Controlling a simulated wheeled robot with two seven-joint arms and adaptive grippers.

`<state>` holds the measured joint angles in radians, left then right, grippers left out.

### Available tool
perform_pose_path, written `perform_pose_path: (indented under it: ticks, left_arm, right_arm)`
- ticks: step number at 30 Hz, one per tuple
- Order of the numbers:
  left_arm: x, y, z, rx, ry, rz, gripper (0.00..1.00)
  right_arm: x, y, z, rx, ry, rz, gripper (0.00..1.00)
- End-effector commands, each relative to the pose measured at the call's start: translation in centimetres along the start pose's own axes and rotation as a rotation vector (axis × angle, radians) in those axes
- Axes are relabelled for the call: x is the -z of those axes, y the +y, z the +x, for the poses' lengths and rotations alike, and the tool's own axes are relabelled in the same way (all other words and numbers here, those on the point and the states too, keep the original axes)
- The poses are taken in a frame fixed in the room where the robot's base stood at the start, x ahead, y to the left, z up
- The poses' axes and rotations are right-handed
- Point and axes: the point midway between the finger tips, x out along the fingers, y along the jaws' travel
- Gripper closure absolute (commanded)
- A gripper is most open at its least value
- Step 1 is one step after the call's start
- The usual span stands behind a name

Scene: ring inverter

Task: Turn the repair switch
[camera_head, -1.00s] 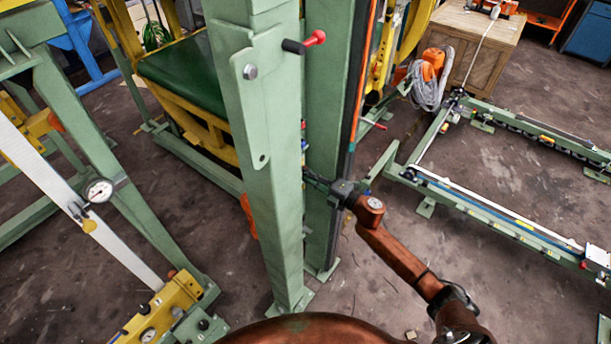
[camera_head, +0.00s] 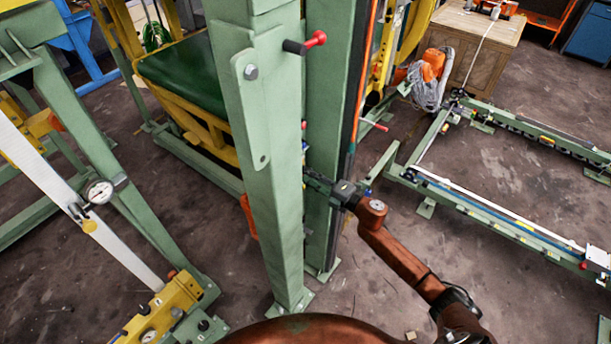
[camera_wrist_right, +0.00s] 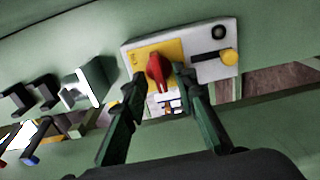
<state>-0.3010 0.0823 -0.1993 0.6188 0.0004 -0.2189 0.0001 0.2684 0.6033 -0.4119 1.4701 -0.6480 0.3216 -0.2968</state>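In the right wrist view a red rotary switch (camera_wrist_right: 159,70) sits on a yellow square of a light panel (camera_wrist_right: 212,72). The switch's handle points roughly downward in the picture. My right gripper (camera_wrist_right: 163,82) is open, with one fingertip on each side of the red switch. I cannot tell whether either fingertip touches it. In the head view my right gripper (camera_head: 318,180) reaches in between the green posts, and the switch is hidden there by the front post (camera_head: 268,150). My left gripper is not in view.
A red-tipped handle (camera_head: 314,39) sticks out of the front post. Open floor (camera_head: 440,260) lies right of my arm.

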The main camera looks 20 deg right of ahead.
Motion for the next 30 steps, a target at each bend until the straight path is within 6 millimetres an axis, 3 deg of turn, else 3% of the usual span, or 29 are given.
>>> perform_pose_path:
  ticks: [15, 21, 30]
  left_arm:
    - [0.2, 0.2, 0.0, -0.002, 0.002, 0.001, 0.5]
    - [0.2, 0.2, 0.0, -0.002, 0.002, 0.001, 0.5]
    - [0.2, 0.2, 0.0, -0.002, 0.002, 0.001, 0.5]
  right_arm:
    - [0.0, -0.1, -9.6, 0.003, 0.0, 0.0, 0.74]
    - [0.0, 0.0, -11.2, 0.001, 0.0, 0.0, 0.74]
    - [0.0, 0.0, -11.3, 0.001, 0.0, -0.001, 0.74]
